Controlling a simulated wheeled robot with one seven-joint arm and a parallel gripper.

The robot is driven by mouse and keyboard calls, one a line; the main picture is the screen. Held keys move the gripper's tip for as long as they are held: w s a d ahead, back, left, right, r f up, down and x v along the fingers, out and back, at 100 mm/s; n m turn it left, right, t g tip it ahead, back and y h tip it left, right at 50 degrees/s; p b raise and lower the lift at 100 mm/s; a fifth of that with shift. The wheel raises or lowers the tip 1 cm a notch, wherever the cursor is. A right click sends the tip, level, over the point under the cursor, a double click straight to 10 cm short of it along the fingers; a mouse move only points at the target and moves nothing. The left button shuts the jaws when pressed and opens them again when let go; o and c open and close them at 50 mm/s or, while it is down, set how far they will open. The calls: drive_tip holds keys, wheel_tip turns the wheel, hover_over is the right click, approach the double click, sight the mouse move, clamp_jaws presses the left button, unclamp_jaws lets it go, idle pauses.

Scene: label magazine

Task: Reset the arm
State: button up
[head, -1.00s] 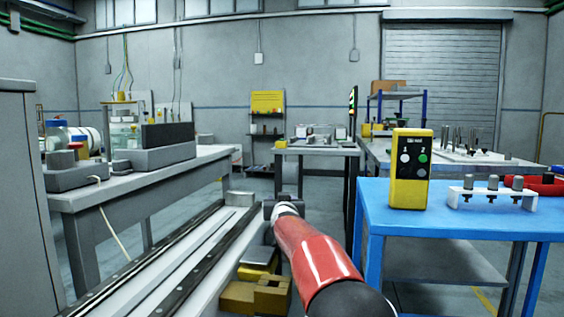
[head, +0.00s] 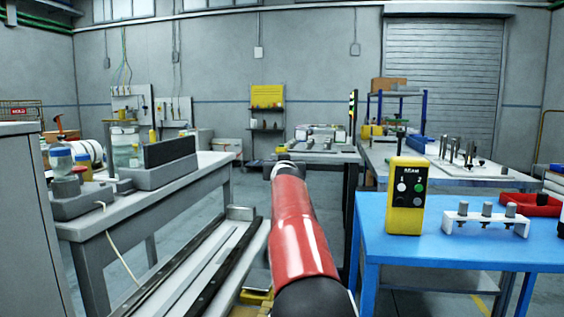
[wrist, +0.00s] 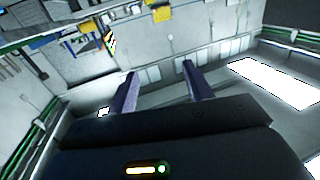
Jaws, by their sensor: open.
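My arm (head: 300,232) reaches forward in the middle of the head view, red with a dark base. Its end is small and partly hidden behind the arm there. In the wrist view my gripper (wrist: 160,90) shows two dark fingers standing apart with nothing between them. Beyond the fingers are the wall, ceiling and bright windows, tilted in the picture. No object is held.
A blue table (head: 450,255) at the right holds a yellow control box (head: 408,196) and a white rack (head: 486,220) with several pegs. A grey bench (head: 118,205) stands left. A far table (head: 318,156) stands behind.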

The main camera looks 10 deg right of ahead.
drive_tip(key=shift+s+d, duration=0.1)
drive_tip(key=s+d+f+m+g+y, duration=0.1)
drive_tip(key=s+d+f+g, duration=0.1)
drive_tip(key=s+d, duration=0.35)
drive_tip(key=s+d+f+g, duration=0.2)
drive_tip(key=s, duration=0.7)
drive_tip(key=s+a+f+g, duration=0.1)
drive_tip(key=s+f+g, duration=0.1)
drive_tip(key=s+f, duration=0.5)
drive_tip(key=s+a+f+n+g, duration=0.1)
drive_tip(key=s+f+g, duration=0.2)
drive_tip(key=s, duration=1.7)
drive_tip(key=s+f+g, duration=0.3)
drive_tip(key=s+f, duration=0.9)
drive_tip(key=s, duration=0.2)
drive_tip(key=shift+a+n, duration=0.3)
drive_tip(key=shift+a, duration=0.1)
